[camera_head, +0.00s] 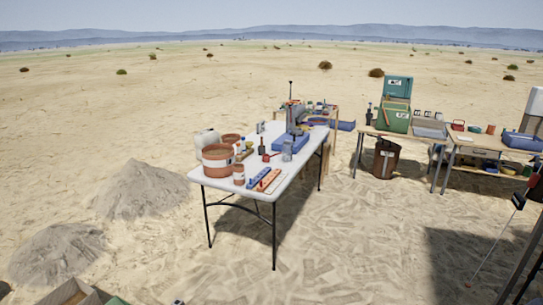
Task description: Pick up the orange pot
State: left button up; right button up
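A large orange-brown pot (217,167) with a pale band stands at the near left end of a white folding table (207,179). A smaller orange-brown pot (239,174) with a pale band stands just to its right. Another orange-brown vessel (231,138) stands behind the large one and is partly hidden. I cannot tell which of these the task calls the orange pot. Neither of my grippers shows in this view.
Blue and orange trays (264,180) lie beside the pots. A white jug (206,141) stands behind. Workbenches with a green case (393,120) and a brown bin (384,160) stand right. Sand piles (143,188) lie left. Dark poles stand at the right edge. Sand before the table is open.

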aim_at(239, 175)
jog(key=i, duration=3.25)
jog(key=i+u, duration=0.25)
jog(key=i, duration=0.2)
jog(key=i+l+u, duration=0.3)
jog(key=i+j, duration=0.1)
